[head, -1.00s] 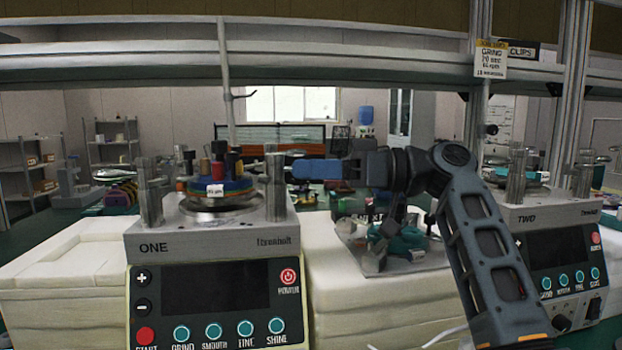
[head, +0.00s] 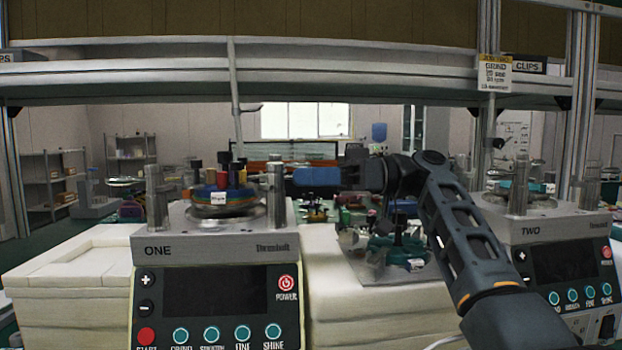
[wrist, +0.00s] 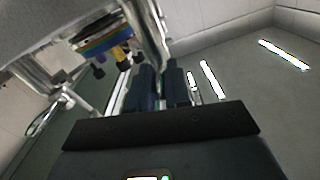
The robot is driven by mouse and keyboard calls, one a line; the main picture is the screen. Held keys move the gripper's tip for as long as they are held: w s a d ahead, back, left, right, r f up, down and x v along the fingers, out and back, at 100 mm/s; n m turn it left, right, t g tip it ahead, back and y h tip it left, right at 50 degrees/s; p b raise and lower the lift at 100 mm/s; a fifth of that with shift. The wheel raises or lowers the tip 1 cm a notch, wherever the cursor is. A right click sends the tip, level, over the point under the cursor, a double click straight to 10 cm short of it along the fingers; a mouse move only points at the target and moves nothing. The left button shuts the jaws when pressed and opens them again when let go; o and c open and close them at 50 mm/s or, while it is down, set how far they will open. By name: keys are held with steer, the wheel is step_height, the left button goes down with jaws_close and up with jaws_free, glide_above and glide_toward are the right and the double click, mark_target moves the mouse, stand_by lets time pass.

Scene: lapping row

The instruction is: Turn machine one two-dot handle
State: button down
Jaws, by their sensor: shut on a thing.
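Machine one (head: 215,247) stands left of centre in the head view, with a metal post on each side of its round plate. Colored discs and several small knobs (head: 223,178) sit on the plate, and they show at the upper left of the wrist view (wrist: 100,40). My gripper (head: 300,177) reaches in from the right, its blue fingers level beside the right post (head: 276,195). In the wrist view my fingers (wrist: 158,82) are close together at the lower end of a shiny metal part (wrist: 150,35). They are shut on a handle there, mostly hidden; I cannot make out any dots.
Machine two (head: 555,245) stands at the right. Between the machines, a grey tray (head: 375,270) holds green and dark parts beneath my arm. A shelf beam (head: 300,70) crosses above. Pale stacked blocks (head: 60,280) lie left of machine one.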

steer(key=shift+f, duration=0.1)
steer(key=c, duration=1.1)
jaws_free()
steer(key=d, duration=0.2)
steer(key=w+d, duration=0.1)
steer(key=d, duration=0.4)
steer(key=shift+w+d, duration=0.15)
steer(key=shift+d, duration=0.15)
